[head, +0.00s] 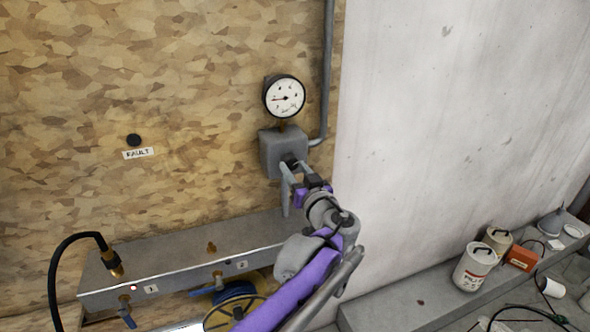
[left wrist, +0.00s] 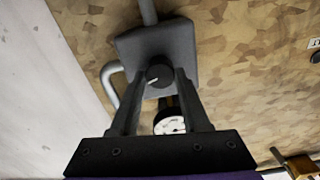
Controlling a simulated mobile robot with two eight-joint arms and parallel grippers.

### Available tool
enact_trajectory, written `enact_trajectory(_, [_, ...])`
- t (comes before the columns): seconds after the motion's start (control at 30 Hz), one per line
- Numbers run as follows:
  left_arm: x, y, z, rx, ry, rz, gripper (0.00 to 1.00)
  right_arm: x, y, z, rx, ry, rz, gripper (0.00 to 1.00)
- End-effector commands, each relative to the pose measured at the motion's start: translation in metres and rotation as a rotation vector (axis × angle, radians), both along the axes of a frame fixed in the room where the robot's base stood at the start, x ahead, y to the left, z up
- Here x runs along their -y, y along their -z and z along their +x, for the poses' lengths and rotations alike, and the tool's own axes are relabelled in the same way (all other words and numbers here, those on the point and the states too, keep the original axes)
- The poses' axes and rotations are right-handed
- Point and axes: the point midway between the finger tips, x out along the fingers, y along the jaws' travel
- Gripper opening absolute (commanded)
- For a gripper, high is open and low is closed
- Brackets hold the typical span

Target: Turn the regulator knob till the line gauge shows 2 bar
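The line gauge (head: 285,97) is a round white dial with a black rim, on top of a grey regulator box (head: 277,150) on the wall. Its needle points left; the numerals are too small to read. The black regulator knob (left wrist: 159,76) sticks out of the box front and has a pale mark. My left gripper (left wrist: 162,72) is at the knob, one finger on either side, and looks open; a slight gap shows beside the knob. It also shows in the head view (head: 291,170), partly covering the knob. The right gripper is not in view.
A grey pipe (head: 327,70) runs from the box up the wall. A FAULT label (head: 138,153) and dark round lamp are left. Below runs a grey manifold (head: 180,268) with valves and a black hose (head: 62,250). Cans (head: 474,268) stand on the right ledge.

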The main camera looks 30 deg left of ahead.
Motion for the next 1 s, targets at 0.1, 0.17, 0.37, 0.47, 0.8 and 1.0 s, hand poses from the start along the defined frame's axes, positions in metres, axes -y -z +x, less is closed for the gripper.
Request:
enact_trajectory(0.1, [0.000,0.000,0.000,0.000,0.000,0.000,0.06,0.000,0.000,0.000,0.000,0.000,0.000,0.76])
enact_trajectory(0.17, [0.000,0.000,0.000,0.000,0.000,0.000,0.00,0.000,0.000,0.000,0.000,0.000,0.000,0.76])
enact_trajectory(0.37, [0.000,-0.002,0.000,-0.040,0.000,0.035,0.00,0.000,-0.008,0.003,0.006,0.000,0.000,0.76])
enact_trajectory(0.47, [0.000,-0.004,0.000,-0.109,-0.001,0.096,0.00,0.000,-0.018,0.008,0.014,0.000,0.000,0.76])
enact_trajectory(0.8, [0.000,-0.001,0.000,-0.240,0.000,0.207,0.00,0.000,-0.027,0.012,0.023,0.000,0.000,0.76])
enact_trajectory(1.0, [0.000,0.000,0.000,-0.240,0.000,0.206,0.00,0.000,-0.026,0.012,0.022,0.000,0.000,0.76])
